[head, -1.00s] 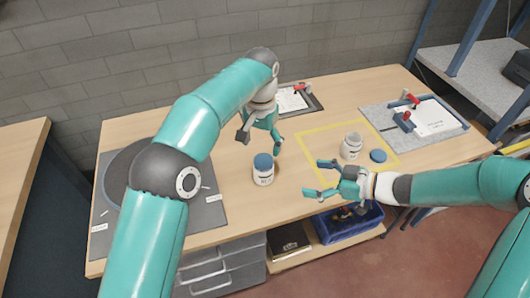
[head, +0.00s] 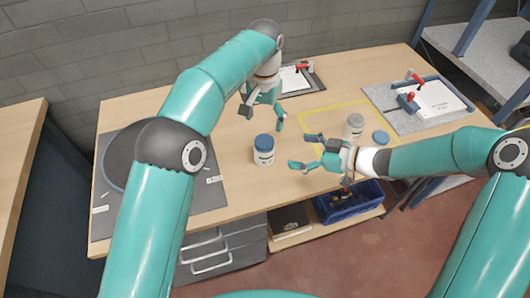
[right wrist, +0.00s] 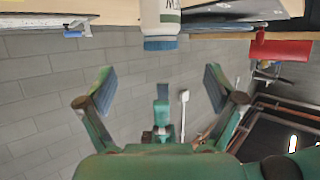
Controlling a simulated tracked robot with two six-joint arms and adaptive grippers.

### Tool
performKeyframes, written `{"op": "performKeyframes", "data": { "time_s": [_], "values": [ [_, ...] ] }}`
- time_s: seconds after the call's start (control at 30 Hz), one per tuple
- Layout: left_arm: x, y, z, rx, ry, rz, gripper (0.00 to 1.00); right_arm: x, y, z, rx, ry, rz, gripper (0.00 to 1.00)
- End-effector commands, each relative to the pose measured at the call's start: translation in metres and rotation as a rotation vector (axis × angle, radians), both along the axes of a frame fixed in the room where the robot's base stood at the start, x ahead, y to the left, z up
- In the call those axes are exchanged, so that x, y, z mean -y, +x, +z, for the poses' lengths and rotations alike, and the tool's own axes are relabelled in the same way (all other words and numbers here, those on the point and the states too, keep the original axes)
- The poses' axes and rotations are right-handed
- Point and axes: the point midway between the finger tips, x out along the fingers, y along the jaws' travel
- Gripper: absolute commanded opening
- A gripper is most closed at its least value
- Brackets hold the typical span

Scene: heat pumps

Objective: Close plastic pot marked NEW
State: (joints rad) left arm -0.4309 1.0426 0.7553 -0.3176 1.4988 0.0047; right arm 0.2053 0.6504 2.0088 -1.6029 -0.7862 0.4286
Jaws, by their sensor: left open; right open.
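A white pot with a blue lid on (head: 264,152) stands upright on the table, left of my right gripper; it also shows upside down in the right wrist view (right wrist: 160,22). A second white pot (head: 354,126) stands without its lid inside the yellow outline. A loose blue lid (head: 380,138) lies flat beside it on the right. I cannot read which pot is marked NEW. My left gripper (head: 263,116) is open and empty above and behind the lidded pot. My right gripper (head: 301,152) is open and empty between the two pots, fingers pointing left at the lidded one.
A grey mat with a dark round plate (head: 135,158) lies at the left of the table (head: 230,205). Clipboards with red-handled clamps stand at the back (head: 296,100) and right (head: 430,100). A blue crate (head: 348,203) sits on the shelf below.

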Motion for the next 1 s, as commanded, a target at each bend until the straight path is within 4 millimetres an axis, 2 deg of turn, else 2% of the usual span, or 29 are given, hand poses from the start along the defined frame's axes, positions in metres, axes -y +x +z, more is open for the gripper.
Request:
{"op": "performKeyframes", "data": {
  "time_s": [0.2, 0.5, 0.7, 1.0],
  "values": [
    [0.000, 0.000, 0.000, 0.000, 0.000, 0.001, 0.78, -0.038, 0.019, -0.018, -0.001, 0.000, 0.005, 0.92],
    [-0.001, 0.000, 0.000, 0.000, 0.000, 0.002, 0.78, -0.081, 0.043, -0.038, -0.001, -0.001, 0.004, 0.92],
    [-0.001, 0.000, 0.000, 0.000, 0.000, 0.002, 0.78, -0.096, 0.052, -0.045, -0.001, -0.001, 0.003, 0.92],
    [-0.002, 0.000, 0.000, 0.000, 0.000, 0.003, 0.78, -0.100, 0.054, -0.047, -0.001, -0.001, 0.002, 0.92]
  ]
}}
